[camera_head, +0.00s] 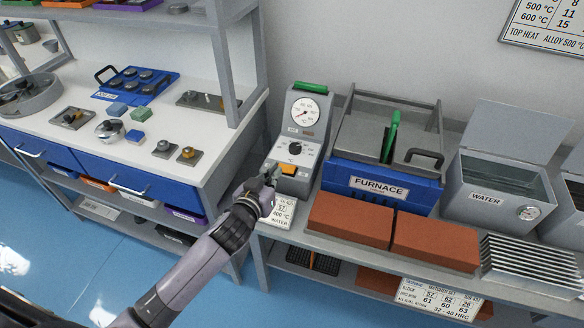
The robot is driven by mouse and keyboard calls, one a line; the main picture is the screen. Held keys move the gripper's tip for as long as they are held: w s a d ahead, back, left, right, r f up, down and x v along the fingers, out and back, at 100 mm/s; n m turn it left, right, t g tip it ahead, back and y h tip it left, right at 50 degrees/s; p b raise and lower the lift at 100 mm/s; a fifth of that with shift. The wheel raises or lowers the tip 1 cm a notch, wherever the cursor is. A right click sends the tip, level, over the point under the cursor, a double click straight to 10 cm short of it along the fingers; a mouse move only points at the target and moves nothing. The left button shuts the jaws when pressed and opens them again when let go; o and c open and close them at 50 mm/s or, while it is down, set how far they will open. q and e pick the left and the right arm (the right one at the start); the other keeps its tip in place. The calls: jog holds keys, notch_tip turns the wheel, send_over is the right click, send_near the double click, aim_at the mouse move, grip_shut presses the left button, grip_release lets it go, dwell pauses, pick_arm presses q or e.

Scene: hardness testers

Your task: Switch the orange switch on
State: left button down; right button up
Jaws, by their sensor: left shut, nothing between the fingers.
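The orange switch (288,169) sits on the low front part of a grey control box (301,142) with a round dial and a black knob. My left gripper (274,172) is shut and empty. Its fingertips are just left of the switch, at the front of the box; I cannot tell whether they touch it. The switch is small here, and I cannot tell its position. My right gripper is out of view.
A blue furnace (380,187) with a green handle stands right of the box, behind red bricks (350,215). A water tank (500,183) and metal plates (530,262) are further right. A white bench (200,130) is left.

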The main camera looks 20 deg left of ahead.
pick_arm(q)
send_over(286, 168)
jog(key=s+d, duration=0.1)
jog(key=s, duration=0.1)
notch_tip(286, 168, down, 2)
jog(key=shift+w+d+f, duration=0.15)
jog(key=shift+f, duration=0.05)
jog(key=f, duration=0.3)
jog(key=shift+s+d, duration=0.2)
jog(key=shift+f+b, duration=0.35)
jog(key=shift+f, duration=0.15)
jog(key=shift+d+f, duration=0.1)
